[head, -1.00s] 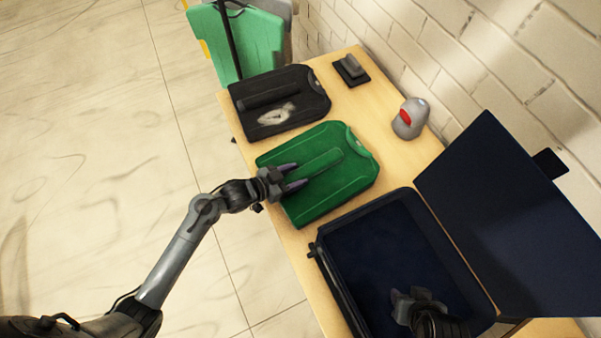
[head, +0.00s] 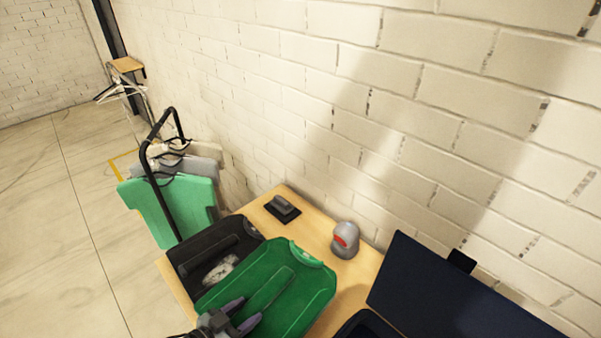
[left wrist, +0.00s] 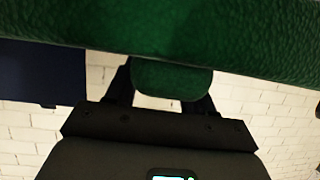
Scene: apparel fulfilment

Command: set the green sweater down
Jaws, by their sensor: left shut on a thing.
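The green sweater (head: 307,293), folded flat, is at the bottom centre of the head view, tilted and covering part of the black folded garment. My left gripper (head: 243,314) is shut on its near side, with the fingers lying along it. In the left wrist view the green cloth (left wrist: 230,55) spans the top, and a fold of it sits between the dark fingers. Brick wall shows beneath the cloth there, so it appears held up off the table. My right gripper is not in view.
The wooden table (head: 312,217) carries the black garment (head: 203,247), a dark pad with a grey block (head: 283,207), and a grey and red scanner-like device (head: 345,241). A dark blue case with raised lid (head: 455,295) is at right. A clothes rack holds a light green garment (head: 180,208).

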